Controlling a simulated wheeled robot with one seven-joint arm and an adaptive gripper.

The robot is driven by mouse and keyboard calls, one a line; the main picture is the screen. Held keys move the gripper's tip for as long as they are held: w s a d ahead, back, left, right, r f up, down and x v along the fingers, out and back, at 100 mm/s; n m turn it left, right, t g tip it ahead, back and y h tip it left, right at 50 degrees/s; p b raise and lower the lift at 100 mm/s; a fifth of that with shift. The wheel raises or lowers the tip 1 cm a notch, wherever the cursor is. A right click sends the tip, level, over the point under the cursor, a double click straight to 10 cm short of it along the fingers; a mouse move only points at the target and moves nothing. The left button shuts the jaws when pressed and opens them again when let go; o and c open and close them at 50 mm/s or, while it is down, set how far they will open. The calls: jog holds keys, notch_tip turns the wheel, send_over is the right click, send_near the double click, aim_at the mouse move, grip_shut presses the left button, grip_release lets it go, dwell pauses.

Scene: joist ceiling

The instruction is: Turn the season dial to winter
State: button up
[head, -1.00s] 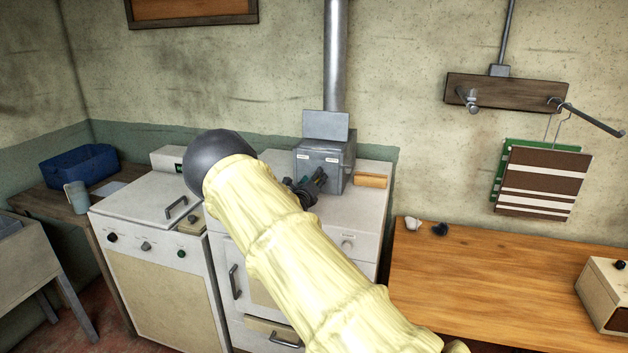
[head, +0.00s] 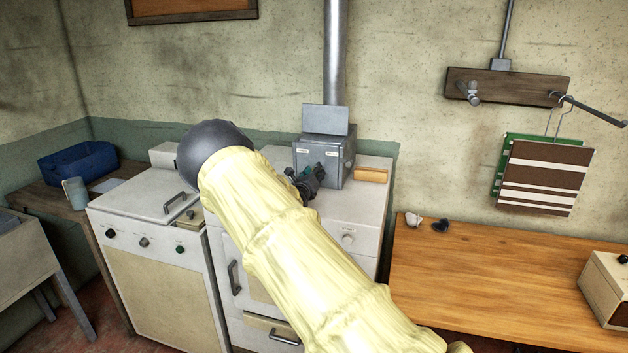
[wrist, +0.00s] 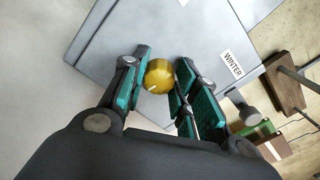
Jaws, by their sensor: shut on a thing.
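The season dial (wrist: 159,76) is a small round brass-yellow knob on the front of a grey metal box (head: 337,165). A white pointer mark on it faces the lower left in the wrist view. A label reading WINTER (wrist: 231,63) is on the box to the right of the dial in that view. My gripper (wrist: 160,88) has its teal-padded fingers on both sides of the dial, shut on it. In the head view my gripper (head: 312,175) is at the box's front, and the dial is hidden behind it. Two small white labels show there, too small to read.
The box stands on a white cabinet (head: 365,210) with a metal pipe (head: 335,60) rising behind. A wooden block (head: 371,174) lies to its right. A white appliance (head: 140,205) is at left. A wooden table (head: 490,270) at right has clear room.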

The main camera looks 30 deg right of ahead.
jog(key=m+b, duration=0.2)
jog(key=b, duration=0.1)
jog(key=m+b, duration=0.2)
jog(key=b, duration=0.2)
jog(key=shift+f, duration=0.3)
jog(key=m+b, duration=0.4)
jog(key=b, duration=0.3)
jog(key=shift+s+d+b, duration=0.1)
jog(key=shift+b, duration=0.3)
jog(key=m+b, duration=0.5)
jog(key=b, duration=0.8)
jog(key=shift+f+m, duration=0.15)
jog(key=shift+m, duration=0.15)
jog(key=m+b, duration=0.1)
jog(key=b, duration=0.4)
jog(key=shift+m, duration=0.4)
jog(key=shift+r+m+b, duration=0.3)
jog(key=shift+m+b, duration=0.1)
jog(key=shift+b, duration=0.4)
jog(key=o, duration=1)
jog(key=shift+s, duration=0.1)
